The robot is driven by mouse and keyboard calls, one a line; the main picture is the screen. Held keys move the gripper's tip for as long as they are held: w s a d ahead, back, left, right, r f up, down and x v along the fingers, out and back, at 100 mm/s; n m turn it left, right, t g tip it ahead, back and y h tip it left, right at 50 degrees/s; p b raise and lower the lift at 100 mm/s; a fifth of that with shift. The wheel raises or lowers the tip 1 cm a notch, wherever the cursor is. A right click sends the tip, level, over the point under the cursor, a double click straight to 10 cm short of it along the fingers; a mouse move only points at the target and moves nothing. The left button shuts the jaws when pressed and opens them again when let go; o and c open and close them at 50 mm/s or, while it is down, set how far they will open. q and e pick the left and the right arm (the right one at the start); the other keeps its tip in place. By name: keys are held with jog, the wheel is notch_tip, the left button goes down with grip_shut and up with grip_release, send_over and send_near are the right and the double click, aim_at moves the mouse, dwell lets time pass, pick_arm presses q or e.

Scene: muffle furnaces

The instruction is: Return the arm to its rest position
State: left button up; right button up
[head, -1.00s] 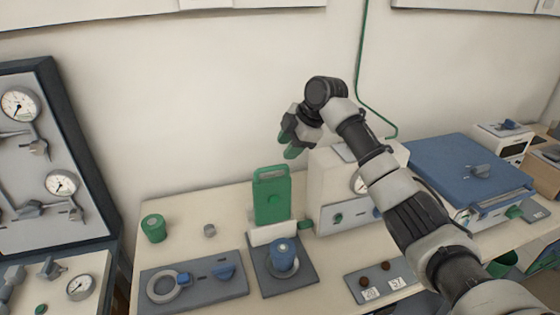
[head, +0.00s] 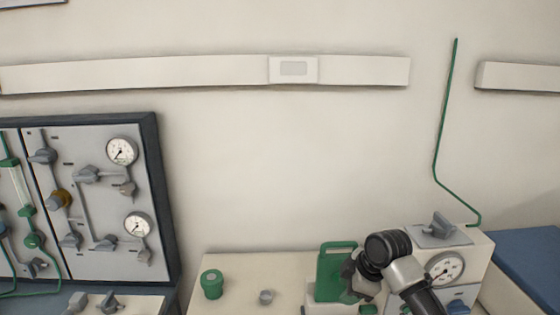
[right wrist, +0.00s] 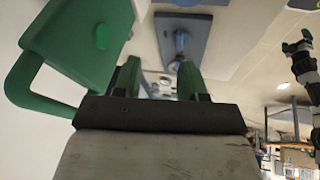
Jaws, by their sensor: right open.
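My right arm comes in at the bottom right of the head view. Its gripper (head: 356,284) is in front of the green handled case (head: 331,268) and partly hides it. In the right wrist view the two green fingers of the gripper (right wrist: 160,78) stand apart with nothing between them. The green case (right wrist: 88,38) with its loop handle is large and close at the left there. My left gripper does not show in the head view.
A white unit with a gauge (head: 445,268) stands right beside my arm. A blue-topped furnace (head: 540,255) is at the right edge. A green jar (head: 212,284) and a small grey cap (head: 266,297) stand on the bench. A gauge panel (head: 100,190) is at left.

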jog(key=s+a+f+m+h, duration=0.1)
jog(key=s+f+m, duration=0.2)
jog(key=s+f, duration=0.45)
jog(key=s+f+m, duration=0.3)
jog(key=s+f, duration=0.2)
jog(key=s, duration=0.6)
jog(key=s+d+r+m+h, duration=0.15)
jog(key=s+m, duration=0.25)
jog(key=s, duration=0.5)
jog(key=s+d+m+h, duration=0.1)
jog(key=s+d+m, duration=0.25)
jog(key=s, duration=0.55)
notch_tip(320, 180, down, 28)
jog(key=s+d+f+g, duration=0.2)
jog(key=s+f, duration=1.2)
jog(key=s, duration=0.2)
jog(key=shift+s+d+f, duration=0.2)
jog(key=shift+d+f, duration=0.05)
jog(key=shift+d, duration=0.05)
